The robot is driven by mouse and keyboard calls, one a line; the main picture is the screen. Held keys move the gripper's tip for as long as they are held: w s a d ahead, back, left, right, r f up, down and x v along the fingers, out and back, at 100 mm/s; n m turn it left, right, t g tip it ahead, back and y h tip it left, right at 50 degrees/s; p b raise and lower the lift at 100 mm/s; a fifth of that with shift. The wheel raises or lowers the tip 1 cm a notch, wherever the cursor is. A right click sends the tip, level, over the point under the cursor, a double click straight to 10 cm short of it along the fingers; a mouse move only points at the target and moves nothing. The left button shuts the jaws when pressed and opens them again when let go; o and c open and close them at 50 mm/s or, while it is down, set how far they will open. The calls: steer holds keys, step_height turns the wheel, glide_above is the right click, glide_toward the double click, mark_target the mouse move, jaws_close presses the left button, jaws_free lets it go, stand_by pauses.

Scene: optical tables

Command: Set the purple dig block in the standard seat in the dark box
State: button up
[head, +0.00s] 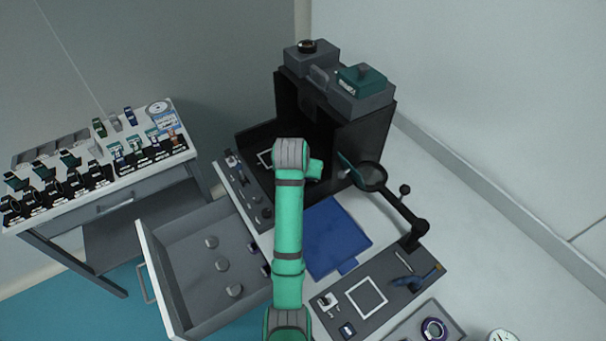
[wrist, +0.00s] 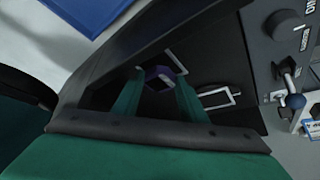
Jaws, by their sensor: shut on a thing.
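The purple dig block (wrist: 159,74) shows in the wrist view between the two green fingers of my gripper (wrist: 158,85), which is shut on it. The dark box (head: 360,135) stands open at the back of the table in the head view, and my arm reaches into it. The wrist view shows white outlined frames on the dark floor, one (wrist: 176,60) just behind the block and one (wrist: 218,98) right of the fingers. I cannot tell which is the standard seat, nor whether the block touches the floor. In the head view my arm hides the block.
A control panel with knobs (head: 243,188) runs along the box's front left. A magnifier (head: 370,176) on a jointed arm stands at its right. A blue mat (head: 335,238) lies in front. An open drawer (head: 190,250) juts out at left, near a side table of watches (head: 90,170).

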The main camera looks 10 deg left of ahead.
steer(key=shift+f, duration=0.55)
steer(key=o, duration=1.1)
steer(key=shift+r, duration=0.35)
steer(key=v, duration=1.2)
steer(key=shift+w+r, duration=0.2)
steer(key=shift+r, duration=0.05)
steer(key=shift+s, duration=0.2)
